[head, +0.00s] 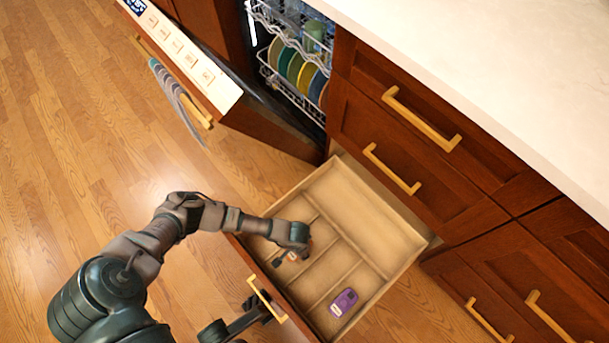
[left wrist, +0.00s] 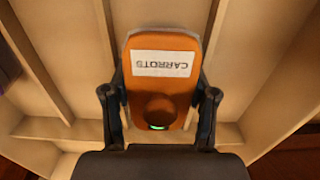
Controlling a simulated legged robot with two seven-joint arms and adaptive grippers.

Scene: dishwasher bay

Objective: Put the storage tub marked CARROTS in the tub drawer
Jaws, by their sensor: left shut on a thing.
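The orange tub marked CARROTS (left wrist: 160,105) is between the two fingers of my left gripper (left wrist: 160,112), its label upside down in the left wrist view. In the head view my left gripper (head: 290,256) is shut on it over the open tub drawer (head: 385,195), on the handle side. Only a small bit of the tub shows there, and its gap to the drawer floor is unclear. Drawer dividers run on both sides of it in the left wrist view. My right gripper (head: 258,312) seems to be the dark part at the drawer handle; its fingers are unclear.
A purple tub (head: 343,302) lies in the drawer's near end. The dishwasher door (head: 200,75) is open, with a grey towel (head: 175,95) on its handle. Plates (head: 295,68) stand in its rack. Closed drawers and a pale counter (head: 500,60) are at right.

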